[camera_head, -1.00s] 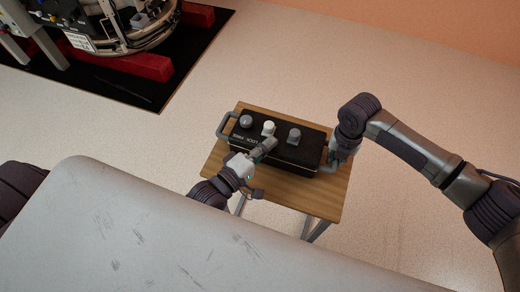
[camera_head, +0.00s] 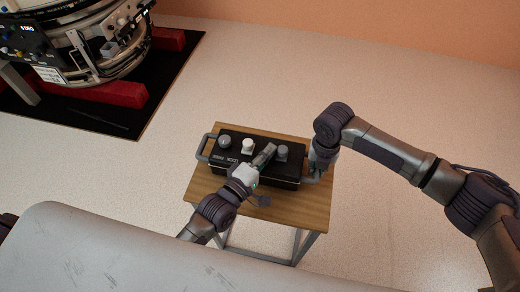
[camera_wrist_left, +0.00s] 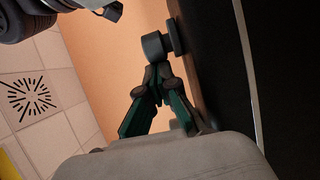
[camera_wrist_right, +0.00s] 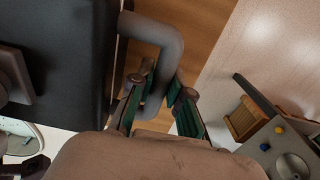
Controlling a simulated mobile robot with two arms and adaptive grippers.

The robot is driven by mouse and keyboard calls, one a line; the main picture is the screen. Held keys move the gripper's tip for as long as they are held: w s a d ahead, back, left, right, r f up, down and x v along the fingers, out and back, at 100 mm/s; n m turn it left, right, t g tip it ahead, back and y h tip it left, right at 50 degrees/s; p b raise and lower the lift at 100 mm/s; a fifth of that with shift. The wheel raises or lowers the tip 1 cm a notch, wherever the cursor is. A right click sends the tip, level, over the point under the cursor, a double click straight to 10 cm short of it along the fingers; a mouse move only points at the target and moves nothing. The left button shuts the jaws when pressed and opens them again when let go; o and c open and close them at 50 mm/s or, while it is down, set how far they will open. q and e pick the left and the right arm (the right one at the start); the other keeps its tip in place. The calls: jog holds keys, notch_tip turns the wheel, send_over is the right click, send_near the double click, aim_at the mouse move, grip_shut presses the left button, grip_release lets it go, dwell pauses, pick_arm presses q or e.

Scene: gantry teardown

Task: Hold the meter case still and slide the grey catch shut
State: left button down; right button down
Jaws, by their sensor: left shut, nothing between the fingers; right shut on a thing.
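The black meter case (camera_head: 262,171) rests on a small wooden table. The grey catch (camera_head: 283,151) is the squarish block at the right of its top; it also shows at the left edge of the right wrist view (camera_wrist_right: 14,75). My left gripper (camera_head: 268,152) is shut and empty over the case, just left of the catch. In the left wrist view its fingertips (camera_wrist_left: 155,78) are close to a dark grey knob-like part; whether they touch is unclear. My right gripper (camera_head: 314,172) is shut on the grey right-end handle of the case (camera_wrist_right: 160,45).
A round grey knob (camera_head: 224,142) and a white knob (camera_head: 248,146) stand left of the catch. Bare wooden tabletop (camera_head: 295,210) shows in front. A large machine (camera_head: 85,45) on red supports stands at the upper left. Pale floor surrounds the table.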

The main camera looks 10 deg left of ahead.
pick_arm(q)
jog(key=shift+s+d, duration=0.1)
jog(key=shift+d, duration=0.05)
jog(key=shift+s+f, duration=0.1)
jog(key=shift+s, duration=0.2)
jog(key=v, duration=0.9)
jog(key=shift+a, duration=0.3)
